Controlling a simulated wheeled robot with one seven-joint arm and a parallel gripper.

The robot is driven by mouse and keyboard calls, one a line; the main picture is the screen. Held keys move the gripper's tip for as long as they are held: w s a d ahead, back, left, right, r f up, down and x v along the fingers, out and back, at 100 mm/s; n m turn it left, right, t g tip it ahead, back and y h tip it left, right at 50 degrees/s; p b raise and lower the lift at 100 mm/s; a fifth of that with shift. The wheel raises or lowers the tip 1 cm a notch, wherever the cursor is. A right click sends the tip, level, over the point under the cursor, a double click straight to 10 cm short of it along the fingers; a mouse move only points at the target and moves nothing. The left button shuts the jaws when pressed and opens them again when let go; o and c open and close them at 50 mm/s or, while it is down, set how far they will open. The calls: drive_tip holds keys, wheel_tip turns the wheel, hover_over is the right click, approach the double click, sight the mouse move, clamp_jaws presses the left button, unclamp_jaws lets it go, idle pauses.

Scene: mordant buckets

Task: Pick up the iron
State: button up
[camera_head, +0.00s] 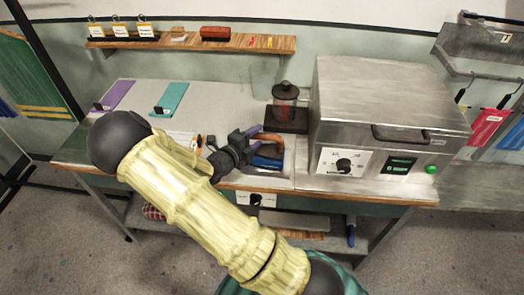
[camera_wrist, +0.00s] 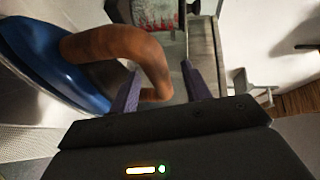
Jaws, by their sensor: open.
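The iron has a blue body (camera_head: 266,162) and a curved brown handle (camera_head: 270,137). It is on the workbench, partly hidden by my gripper (camera_head: 252,141) in the head view. In the wrist view the blue body (camera_wrist: 40,60) is at the left. The brown handle (camera_wrist: 125,42) arches rightward toward my gripper (camera_wrist: 160,68). The two purple fingers are apart, with the near leg of the handle showing between them. The left finger overlaps the handle's loop. I cannot tell whether either finger touches the handle.
A large steel machine (camera_head: 380,95) with a dial stands right of the iron. A dark-lidded glass jar (camera_head: 286,98) stands behind it on a dark base. Purple (camera_head: 117,95) and teal (camera_head: 170,98) strips lie at the left. A wooden shelf (camera_head: 190,43) hangs on the wall.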

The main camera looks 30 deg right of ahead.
drive_tip(key=shift+x, duration=0.9)
drive_tip(key=shift+a, duration=0.1)
clamp_jaws()
drive_tip(key=shift+f, duration=0.1)
idle(0.8)
